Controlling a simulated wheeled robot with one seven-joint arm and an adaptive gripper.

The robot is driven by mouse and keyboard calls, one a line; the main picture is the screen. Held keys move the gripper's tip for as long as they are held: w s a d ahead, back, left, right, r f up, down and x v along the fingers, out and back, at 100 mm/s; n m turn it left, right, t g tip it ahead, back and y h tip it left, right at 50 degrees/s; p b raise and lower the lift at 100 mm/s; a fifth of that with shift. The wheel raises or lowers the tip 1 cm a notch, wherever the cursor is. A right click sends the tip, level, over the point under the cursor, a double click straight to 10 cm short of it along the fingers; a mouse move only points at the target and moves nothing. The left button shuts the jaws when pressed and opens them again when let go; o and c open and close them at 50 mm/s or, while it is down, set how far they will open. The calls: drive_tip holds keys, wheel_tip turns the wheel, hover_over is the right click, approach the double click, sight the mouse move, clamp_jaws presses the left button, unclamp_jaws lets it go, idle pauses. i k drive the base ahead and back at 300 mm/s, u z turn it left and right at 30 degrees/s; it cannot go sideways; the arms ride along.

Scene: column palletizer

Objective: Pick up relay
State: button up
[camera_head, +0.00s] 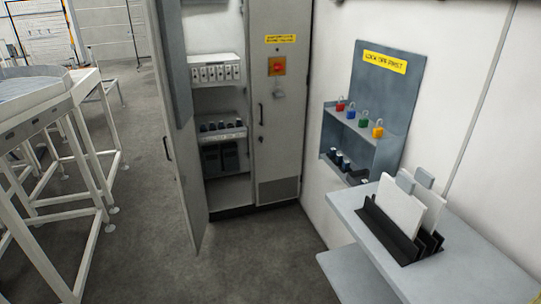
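An open grey cabinet (274,130) stands at the back centre. On its upper shelf is a row of several white modules (214,73). On the middle shelf is a row of several small dark pieces (221,126). Below them stand dark boxes (219,157). I cannot tell which of these, if any, is the relay; they are too small to make out. My gripper is not in view.
The left cabinet door (181,140) swings out towards me. A lockout board (388,90) with coloured padlocks hangs on the right wall. A bench (460,262) with a document rack (388,232) stands at right. A white metal frame (87,165) fills the left. Floor between is clear.

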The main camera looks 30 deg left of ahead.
sight(339, 158)
drive_tip(key=u, duration=1.05)
drive_tip(key=i, duration=1)
drive_tip(key=u, duration=0.05)
